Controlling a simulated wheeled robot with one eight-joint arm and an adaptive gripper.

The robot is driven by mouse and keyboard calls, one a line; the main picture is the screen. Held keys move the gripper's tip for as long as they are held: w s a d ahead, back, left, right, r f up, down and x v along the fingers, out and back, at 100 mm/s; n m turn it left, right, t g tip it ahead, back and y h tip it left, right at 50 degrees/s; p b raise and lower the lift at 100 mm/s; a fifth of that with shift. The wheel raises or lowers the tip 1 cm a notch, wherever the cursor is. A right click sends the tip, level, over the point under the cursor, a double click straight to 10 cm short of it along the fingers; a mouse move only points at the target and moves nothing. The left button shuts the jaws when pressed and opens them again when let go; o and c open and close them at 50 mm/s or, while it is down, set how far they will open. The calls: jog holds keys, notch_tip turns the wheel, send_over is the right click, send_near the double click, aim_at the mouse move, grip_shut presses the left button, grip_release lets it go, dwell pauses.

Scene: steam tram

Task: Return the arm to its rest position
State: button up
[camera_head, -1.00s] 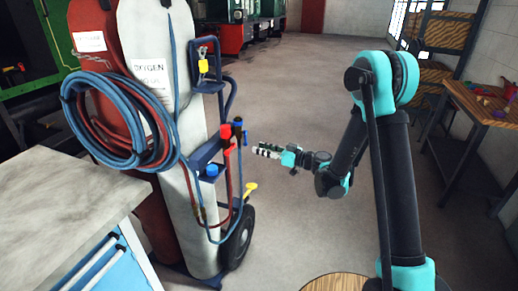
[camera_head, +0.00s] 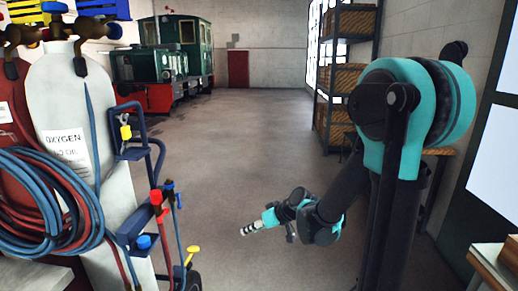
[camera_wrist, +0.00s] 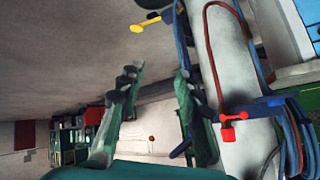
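My black and teal arm reaches forward on the right side of the head view. My gripper (camera_head: 250,228) is at its end, above the floor and to the right of the gas bottle trolley. In the wrist view its two fingers (camera_wrist: 158,105) stand apart with nothing between them. The gripper is open and empty. It appears apart from the trolley's hoses and bottles, though the wrist view shows them close by on the right.
The white oxygen bottle (camera_head: 75,115) and coiled hoses (camera_head: 45,205) stand at the left. A green locomotive (camera_head: 165,65) is at the back. Shelves (camera_head: 345,75) with crates line the right wall. Free floor (camera_head: 235,130) runs down the middle to a red door (camera_head: 238,69).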

jog(key=s+d+f+m+h, duration=0.2)
jog(key=s+d+m+h, duration=0.1)
jog(key=s+d, duration=0.4)
jog(key=s+d+f+m+h, duration=0.2)
jog(key=s+d+m+h, duration=0.2)
jog(key=s+d, duration=0.4)
jog(key=d+h, duration=0.1)
jog(key=d, duration=0.5)
jog(key=shift+s+d+f+g, duration=0.15)
jog(key=shift+d+f+g, duration=0.15)
jog(key=shift+f, duration=0.1)
jog(key=shift+o, duration=0.6)
jog(key=shift+a, duration=0.1)
